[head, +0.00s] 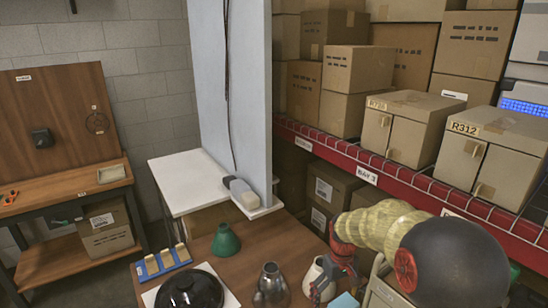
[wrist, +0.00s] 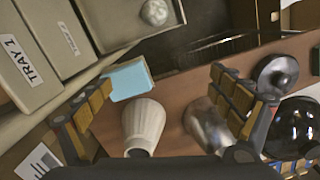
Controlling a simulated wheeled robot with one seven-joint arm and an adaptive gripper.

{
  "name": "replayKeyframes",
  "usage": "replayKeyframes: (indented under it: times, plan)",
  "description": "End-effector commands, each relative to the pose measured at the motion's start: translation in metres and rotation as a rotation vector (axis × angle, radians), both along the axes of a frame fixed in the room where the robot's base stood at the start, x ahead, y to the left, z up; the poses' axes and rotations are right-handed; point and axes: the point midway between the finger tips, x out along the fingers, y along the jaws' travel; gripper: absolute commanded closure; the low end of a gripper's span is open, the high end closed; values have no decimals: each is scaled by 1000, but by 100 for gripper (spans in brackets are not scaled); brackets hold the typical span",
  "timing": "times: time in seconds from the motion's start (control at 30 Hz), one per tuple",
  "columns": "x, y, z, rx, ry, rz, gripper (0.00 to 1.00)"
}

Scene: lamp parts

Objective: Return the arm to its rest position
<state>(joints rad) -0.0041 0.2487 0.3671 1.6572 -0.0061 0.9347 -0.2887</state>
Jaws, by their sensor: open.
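My gripper (head: 328,278) is at the right side of the brown table (head: 262,245) in the head view, at the end of my arm. In the wrist view my gripper (wrist: 162,92) has its two fingers spread wide, with nothing held between them. A cream lamp shade (wrist: 144,124) shows below and between the fingers. It also shows in the head view (head: 312,277), partly hidden by my gripper. A metal shade (head: 271,284) stands to its left. A light blue block (wrist: 130,78) lies near the left finger.
A green shade (head: 226,241), a black dome (head: 190,291) and a blue rack (head: 160,262) are on the table's left part. A white panel (head: 232,100) stands behind. The red shelf (head: 375,180) with boxes runs close beside my arm. Grey trays (wrist: 35,75) are left in the wrist view.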

Motion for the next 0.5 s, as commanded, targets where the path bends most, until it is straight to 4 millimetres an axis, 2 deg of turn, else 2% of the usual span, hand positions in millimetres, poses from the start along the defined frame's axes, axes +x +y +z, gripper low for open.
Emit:
replayKeyframes:
  times: [0.27,0.5]
  plan:
    - [-63,0,54,-3,-47,-121,7]
    - [-141,0,110,5,-144,-229,7]
